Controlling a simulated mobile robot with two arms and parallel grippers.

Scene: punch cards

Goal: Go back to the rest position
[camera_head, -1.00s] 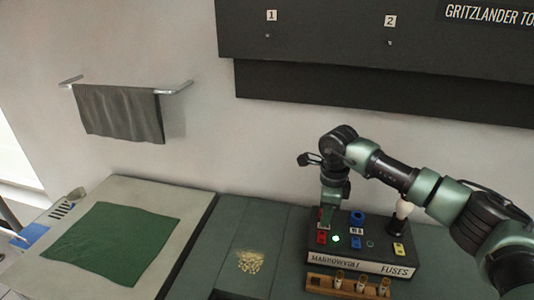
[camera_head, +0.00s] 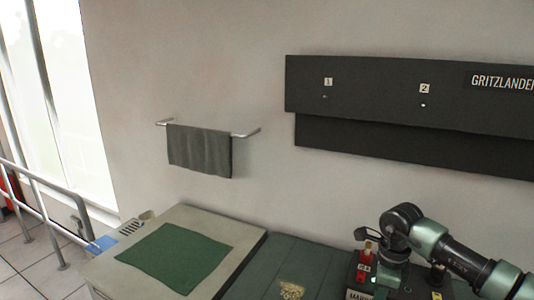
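My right arm reaches in from the right, and its wrist bends down over the fuse box (camera_head: 360,294) at the bottom edge. My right gripper (camera_head: 385,291) points down there. Its fingertips are cut off or hidden, so I cannot tell if it is open or shut. A red part with a pale top (camera_head: 366,251) stands on the box, just left of the wrist. My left gripper is not in view.
A green cloth (camera_head: 174,251) lies on the pale worktop (camera_head: 215,222), left of the box. Small pale bits (camera_head: 291,290) lie on the dark green counter. A towel (camera_head: 199,150) hangs on a wall rail. A dark board (camera_head: 400,95) is above. Metal railing (camera_head: 45,190) stands at left.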

